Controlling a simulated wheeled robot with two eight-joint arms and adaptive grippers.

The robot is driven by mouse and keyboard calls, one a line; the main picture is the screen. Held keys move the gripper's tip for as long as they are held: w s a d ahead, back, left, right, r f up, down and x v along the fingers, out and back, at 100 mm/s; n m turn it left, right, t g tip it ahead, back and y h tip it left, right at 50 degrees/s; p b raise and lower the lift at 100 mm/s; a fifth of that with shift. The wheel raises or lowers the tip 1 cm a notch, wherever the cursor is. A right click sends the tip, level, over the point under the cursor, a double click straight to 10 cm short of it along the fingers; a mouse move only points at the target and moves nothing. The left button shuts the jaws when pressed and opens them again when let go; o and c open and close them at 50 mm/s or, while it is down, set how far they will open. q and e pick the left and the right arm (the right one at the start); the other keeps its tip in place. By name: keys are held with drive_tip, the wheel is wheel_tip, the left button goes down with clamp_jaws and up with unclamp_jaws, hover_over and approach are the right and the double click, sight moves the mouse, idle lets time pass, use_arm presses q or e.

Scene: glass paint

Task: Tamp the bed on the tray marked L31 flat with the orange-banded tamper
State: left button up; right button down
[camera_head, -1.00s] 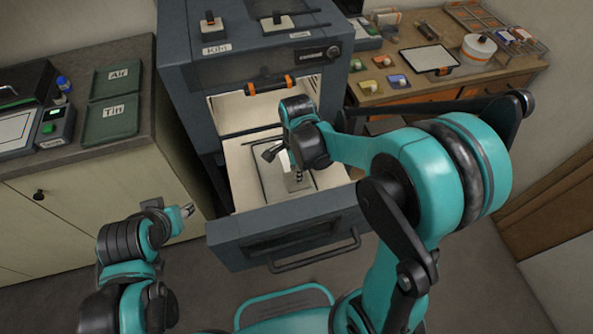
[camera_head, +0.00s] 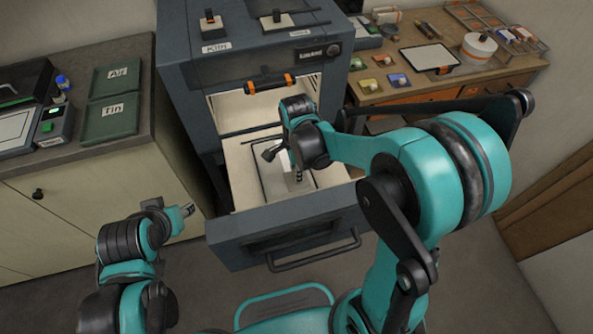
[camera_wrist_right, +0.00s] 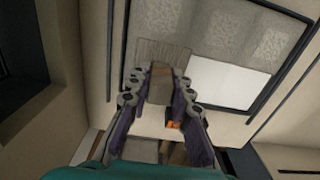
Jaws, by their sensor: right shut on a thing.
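My right gripper (camera_head: 291,172) is inside the open kiln drawer, over a dark-rimmed tray (camera_head: 258,181). In the right wrist view my right gripper (camera_wrist_right: 160,72) is shut on the tamper, whose pale flat block (camera_wrist_right: 162,52) shows beyond the fingertips. A small orange patch (camera_wrist_right: 172,124) shows beside the fingers. The bed (camera_wrist_right: 250,48) on the tray has a rough grey area and a smooth white area. Whether the tamper touches the bed I cannot tell. No L31 mark is readable. My left gripper (camera_head: 187,210) hangs left of the drawer, its opening unclear.
The kiln drawer (camera_head: 290,232) is pulled out, with its front wall and handle towards me. The kiln body (camera_head: 262,57) stands behind it. Green trays (camera_head: 110,119) lie on the left counter. A wooden bench (camera_head: 400,90) at the right holds several small items.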

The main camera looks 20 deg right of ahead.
idle(0.5)
drive_tip(key=shift+r+p, duration=0.9)
drive_tip(key=shift+r, duration=0.2)
drive_tip(key=shift+s+a, duration=0.1)
drive_tip(key=shift+a, duration=2.7)
drive_tip(key=shift+f+b, duration=0.15)
drive_tip(key=shift+b, duration=0.15)
drive_tip(key=shift+f+b, duration=0.6)
drive_tip(key=shift+f, duration=0.15)
drive_tip(key=shift+f+b, duration=0.25)
drive_tip(key=shift+b, duration=0.05)
